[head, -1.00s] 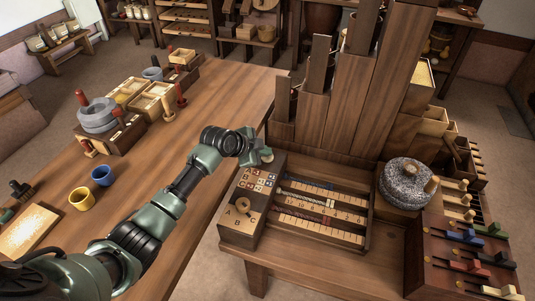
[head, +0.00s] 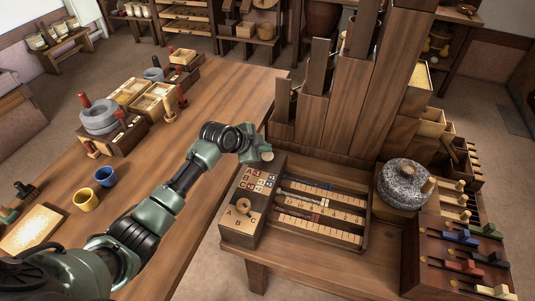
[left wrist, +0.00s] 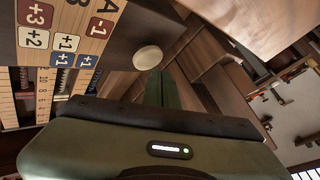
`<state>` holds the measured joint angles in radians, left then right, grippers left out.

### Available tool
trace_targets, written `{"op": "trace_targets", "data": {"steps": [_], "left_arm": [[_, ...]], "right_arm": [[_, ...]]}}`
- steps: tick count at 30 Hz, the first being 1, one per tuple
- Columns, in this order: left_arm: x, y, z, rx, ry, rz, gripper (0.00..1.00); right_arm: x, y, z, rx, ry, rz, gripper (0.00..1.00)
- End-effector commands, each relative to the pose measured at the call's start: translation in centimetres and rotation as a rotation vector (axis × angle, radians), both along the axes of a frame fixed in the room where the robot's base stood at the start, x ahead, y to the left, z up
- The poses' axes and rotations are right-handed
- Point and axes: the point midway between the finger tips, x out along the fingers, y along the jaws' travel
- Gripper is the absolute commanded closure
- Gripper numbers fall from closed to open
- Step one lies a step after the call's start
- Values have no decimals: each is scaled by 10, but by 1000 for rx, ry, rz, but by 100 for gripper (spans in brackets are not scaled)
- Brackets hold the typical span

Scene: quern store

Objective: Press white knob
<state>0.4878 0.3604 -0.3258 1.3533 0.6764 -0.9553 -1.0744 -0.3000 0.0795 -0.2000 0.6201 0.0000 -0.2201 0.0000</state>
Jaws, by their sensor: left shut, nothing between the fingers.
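The white knob (head: 267,156) is a small pale round knob at the far end of the wooden box (head: 238,222) with lettered and numbered tiles. It also shows in the left wrist view (left wrist: 148,57), on the dark end of the box. My left gripper (head: 257,155) is right beside the knob in the head view and partly overlaps it. Its fingers are shut with nothing between them. In the left wrist view the fingers (left wrist: 165,88) point toward the knob's side; I cannot tell whether they touch it. My right gripper is not in view.
The box joins a rack of slotted number rails (head: 318,212). Tall wooden columns (head: 340,100) stand behind it. A speckled quern (head: 402,183) and a panel of coloured levers (head: 462,255) are at the right. The long table (head: 225,105) is mostly clear near my arm.

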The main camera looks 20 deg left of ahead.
Motion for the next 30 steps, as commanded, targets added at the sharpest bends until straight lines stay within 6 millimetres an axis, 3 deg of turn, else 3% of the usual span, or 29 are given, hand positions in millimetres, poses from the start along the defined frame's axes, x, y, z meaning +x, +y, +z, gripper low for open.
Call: {"op": "trace_targets", "data": {"steps": [18,30], "left_arm": [[0,1,52,1,-2,0,100],[0,0,51,0,-1,1,100]], "right_arm": [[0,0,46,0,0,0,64],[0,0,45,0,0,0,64]]}}
